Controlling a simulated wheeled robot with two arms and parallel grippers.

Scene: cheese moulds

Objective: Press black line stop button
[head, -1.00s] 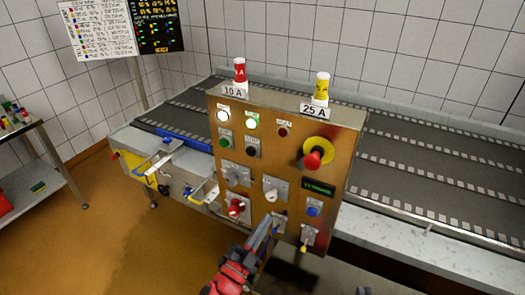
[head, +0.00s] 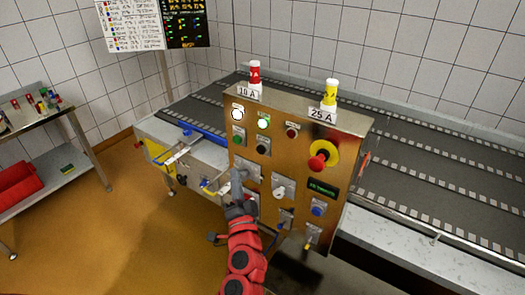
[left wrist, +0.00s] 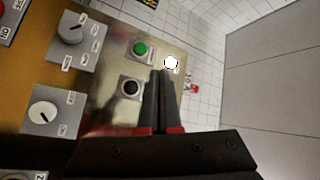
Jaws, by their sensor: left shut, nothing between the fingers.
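The black button (head: 262,146) sits on the brass-coloured control panel (head: 330,150), just right of the green button (head: 239,138). In the left wrist view the black button (left wrist: 130,87) is round, in a square metal plate, below the green button (left wrist: 140,48). My left gripper (head: 236,172) is shut and empty, pointing up in front of the panel's left side, below the green button in the picture. In the left wrist view its fingertips (left wrist: 160,73) appear right of the black button; I cannot tell whether they touch the panel. My right gripper is not in view.
A red mushroom button on a yellow disc (head: 318,161), a dark red lamp (head: 292,132) and several knobs share the panel. Red (head: 255,72) and yellow (head: 330,92) cylinders stand on top. A conveyor (head: 430,170) runs behind; a side table (head: 60,130) stands left.

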